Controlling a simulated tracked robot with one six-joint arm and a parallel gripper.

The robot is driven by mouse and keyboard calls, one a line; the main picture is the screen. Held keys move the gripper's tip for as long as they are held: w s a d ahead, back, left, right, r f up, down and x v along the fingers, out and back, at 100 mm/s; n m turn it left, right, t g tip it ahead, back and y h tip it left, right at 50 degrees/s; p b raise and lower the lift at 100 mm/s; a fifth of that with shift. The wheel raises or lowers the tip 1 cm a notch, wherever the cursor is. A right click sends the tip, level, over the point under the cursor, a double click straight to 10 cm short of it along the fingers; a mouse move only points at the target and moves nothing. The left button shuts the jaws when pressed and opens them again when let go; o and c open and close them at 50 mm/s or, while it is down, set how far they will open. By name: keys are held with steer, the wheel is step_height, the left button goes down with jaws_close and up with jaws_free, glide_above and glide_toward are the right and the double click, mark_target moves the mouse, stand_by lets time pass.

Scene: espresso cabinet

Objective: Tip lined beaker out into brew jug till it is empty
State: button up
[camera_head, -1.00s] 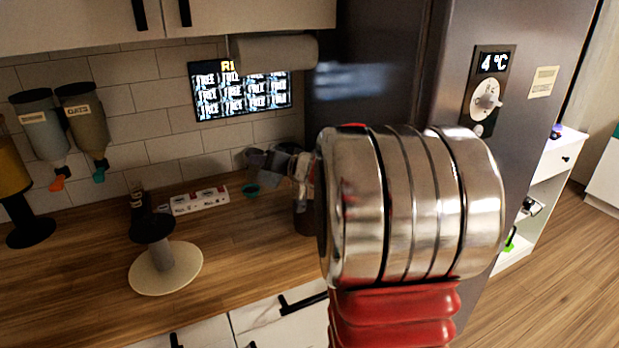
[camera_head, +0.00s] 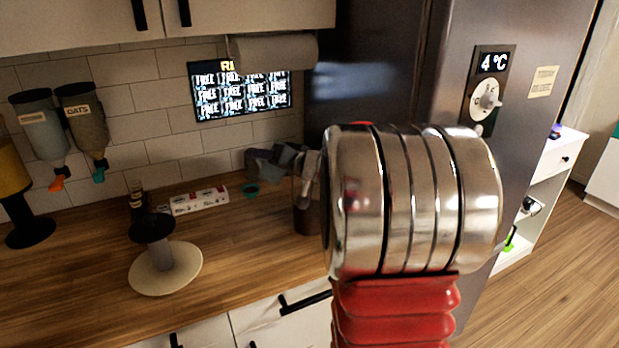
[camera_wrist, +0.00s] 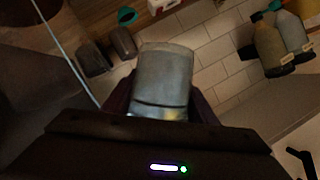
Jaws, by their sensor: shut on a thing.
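The lined beaker (camera_wrist: 163,75) is a pale grey, clear-walled vessel with a dark line around it. My gripper (camera_wrist: 160,106) is shut on it, with a dark finger on each side. In the head view my arm hides much of the grasp; part of my gripper (camera_head: 275,160) shows above the counter, beside the fridge. A dark brown vessel (camera_head: 306,221), perhaps the brew jug, stands on the counter below, partly hidden by my arm. The beaker's mouth points away from the wrist camera, and I cannot tell whether anything is left in it or flowing out.
A round stand (camera_head: 166,268) and a white power strip (camera_head: 194,201) sit on the wooden counter. A small dark bottle (camera_head: 138,203) stands behind. Dispensers (camera_head: 82,118) hang at left. The fridge (camera_head: 385,70) rises close on the right. Two dark cups (camera_wrist: 122,42) show in the wrist view.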

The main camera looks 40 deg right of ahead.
steer(key=shift+d+r+m+t+y, duration=0.1)
steer(key=shift+r+m+t+y, duration=0.25)
steer(key=shift+r+m, duration=0.3)
stand_by(0.9)
steer(key=shift+f+m+t+y, duration=0.45)
steer(key=shift+f+m+y, duration=0.2)
steer(key=shift+m, duration=0.7)
stand_by(1.5)
steer(key=shift+r+m+t+p, duration=0.3)
steer(key=shift+r+m+p, duration=0.15)
steer(key=shift+m, duration=0.25)
stand_by(0.6)
steer(key=shift+s+d+r+m+t+p, duration=0.25)
steer(key=shift+d+r+m+t+p, duration=0.15)
steer(key=shift+d+m, duration=0.3)
stand_by(0.5)
steer(key=shift+s+d+r+m+y, duration=0.1)
steer(key=shift+d+r+m+y, duration=0.3)
steer(key=shift+m, duration=0.2)
stand_by(0.6)
